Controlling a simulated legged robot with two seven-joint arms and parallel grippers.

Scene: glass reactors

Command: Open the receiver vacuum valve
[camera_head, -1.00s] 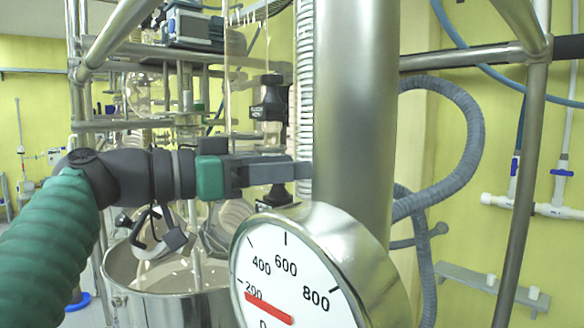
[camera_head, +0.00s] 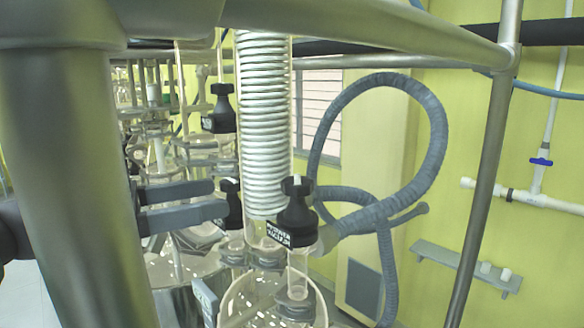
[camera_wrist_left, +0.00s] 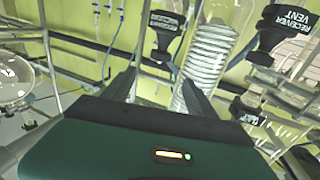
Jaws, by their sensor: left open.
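A black valve (camera_head: 298,212) with a small white-lettered label stands at the front of the glassware, below the coil; its label seems to end in "VACUUM", but is hard to read. A second black valve (camera_head: 230,205) is just beyond my left gripper (camera_head: 220,198). A third black valve (camera_head: 220,110) is higher up. My left gripper is open, with its two grey fingers pointing right; I cannot tell whether they touch a valve. In the left wrist view the fingers (camera_wrist_left: 160,93) spread with nothing clearly between them. A valve marked "RECEIVER VENT" (camera_wrist_left: 282,30) is at upper right.
A thick steel column (camera_head: 85,190) blocks the left of the head view and hides much of my left arm. A glass coil condenser (camera_head: 264,120) rises beside the valves. A grey hose (camera_head: 435,140) loops at right. A steel frame post (camera_head: 485,200) stands farther right.

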